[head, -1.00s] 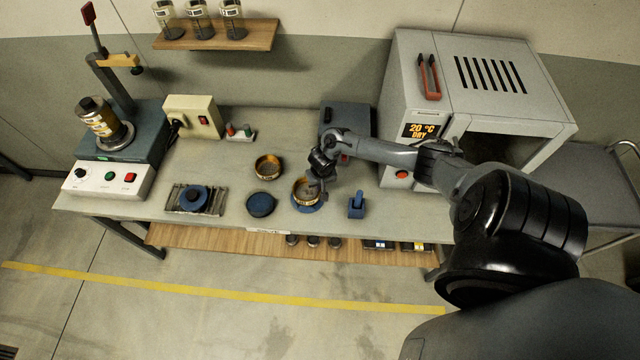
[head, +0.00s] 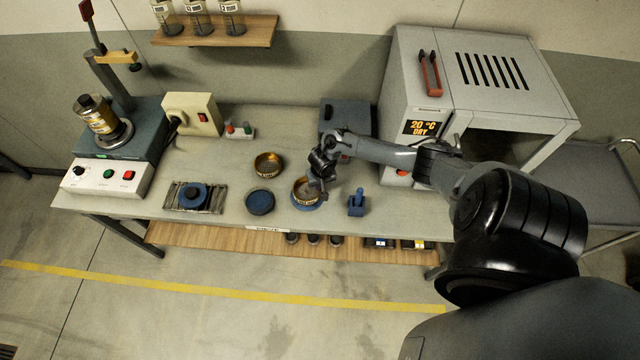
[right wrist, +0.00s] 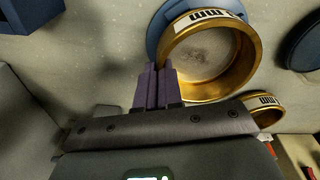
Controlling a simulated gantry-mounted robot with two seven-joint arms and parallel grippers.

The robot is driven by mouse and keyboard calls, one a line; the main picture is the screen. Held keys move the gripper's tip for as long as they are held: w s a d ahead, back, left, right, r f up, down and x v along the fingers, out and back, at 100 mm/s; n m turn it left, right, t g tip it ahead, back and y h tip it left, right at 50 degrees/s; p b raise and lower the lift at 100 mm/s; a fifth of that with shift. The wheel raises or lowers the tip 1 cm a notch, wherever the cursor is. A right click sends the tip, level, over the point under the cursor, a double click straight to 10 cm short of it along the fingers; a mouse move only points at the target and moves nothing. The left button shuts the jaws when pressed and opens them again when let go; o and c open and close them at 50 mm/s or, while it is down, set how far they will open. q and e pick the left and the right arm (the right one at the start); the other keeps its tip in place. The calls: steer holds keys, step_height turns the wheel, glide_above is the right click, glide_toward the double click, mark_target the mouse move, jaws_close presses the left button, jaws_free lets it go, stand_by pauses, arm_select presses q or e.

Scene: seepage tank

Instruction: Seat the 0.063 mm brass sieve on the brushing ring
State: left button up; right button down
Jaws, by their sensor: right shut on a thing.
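A brass sieve (head: 304,187) with a white label band is at the front middle of the bench, over the blue brushing ring (head: 308,207). My right gripper (head: 318,181) is shut on the right side of its wall. In the right wrist view the fingers (right wrist: 155,84) pinch the wall of the brass sieve (right wrist: 241,62), and part of the blue ring (right wrist: 160,27) shows beyond it. The sieve looks level; I cannot tell whether it rests on the ring. My left gripper is not in view.
A second brass sieve (head: 268,164) stands behind and left. A dark blue round pan (head: 260,201) lies left of the ring, and a blue block with a handle (head: 356,204) right of it. A dark box (head: 345,118) and the oven (head: 408,75) stand behind the arm.

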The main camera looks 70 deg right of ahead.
steer(key=shift+f, duration=0.25)
steer(key=c, duration=1.2)
jaws_free()
steer(key=r+p, duration=0.1)
steer(key=r, duration=0.5)
steer(key=a+r+p, duration=0.1)
steer(key=r, duration=0.2)
steer(key=shift+s+p, duration=0.35)
steer(key=shift+s, duration=0.05)
steer(key=shift+s+r, duration=0.1)
steer(key=shift+r, duration=0.8)
steer(key=shift+s, duration=0.1)
